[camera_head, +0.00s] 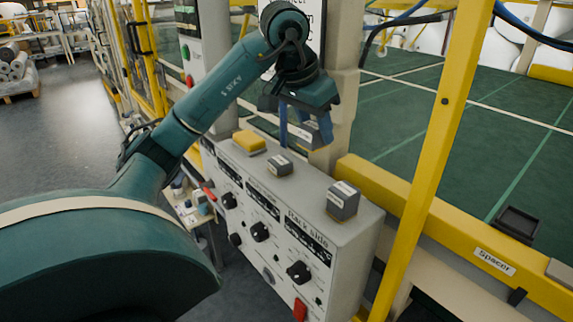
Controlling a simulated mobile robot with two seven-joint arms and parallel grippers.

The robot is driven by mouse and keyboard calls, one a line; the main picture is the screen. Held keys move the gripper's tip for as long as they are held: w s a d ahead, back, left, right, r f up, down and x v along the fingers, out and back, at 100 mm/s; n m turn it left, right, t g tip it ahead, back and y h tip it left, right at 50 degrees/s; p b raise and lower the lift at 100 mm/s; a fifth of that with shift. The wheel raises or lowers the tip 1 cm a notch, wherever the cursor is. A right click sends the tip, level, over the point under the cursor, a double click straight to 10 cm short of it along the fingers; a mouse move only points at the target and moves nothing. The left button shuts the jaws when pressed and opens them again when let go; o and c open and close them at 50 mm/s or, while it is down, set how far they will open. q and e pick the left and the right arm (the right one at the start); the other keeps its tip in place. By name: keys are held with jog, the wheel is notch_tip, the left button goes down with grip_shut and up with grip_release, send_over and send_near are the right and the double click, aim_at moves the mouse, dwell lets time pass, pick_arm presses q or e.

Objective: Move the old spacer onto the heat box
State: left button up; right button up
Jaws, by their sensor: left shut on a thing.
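My left gripper (304,128) hangs over the back of the grey heat box (345,232), its blue fingers shut on a small grey block with a pale label, apparently the old spacer (302,136). The fingers hide part of it. The held block appears above the box top, but the exact gap is hard to tell. Two dark grey blocks with pale labels stand on the box top, one in the middle (279,166) and one at the right (342,201). My right gripper is not in view.
A yellow block (249,142) sits at the left of the box top. The box front has black knobs and a red switch (300,309). A yellow post (430,150) and a rail labelled "Spacer" (495,262), with a black holder (518,222), stand to the right.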

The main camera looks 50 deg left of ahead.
aim_at(304, 146)
pick_arm(q)
notch_tip(304, 146, down, 10)
jog(key=shift+r+b, duration=0.1)
jog(key=shift+b, duration=0.25)
jog(key=shift+f, duration=0.2)
jog(key=o, duration=1)
jog(key=shift+r, duration=0.3)
jog(key=v, duration=1.1)
jog(key=shift+s+r, duration=0.15)
jog(key=shift+r, duration=0.2)
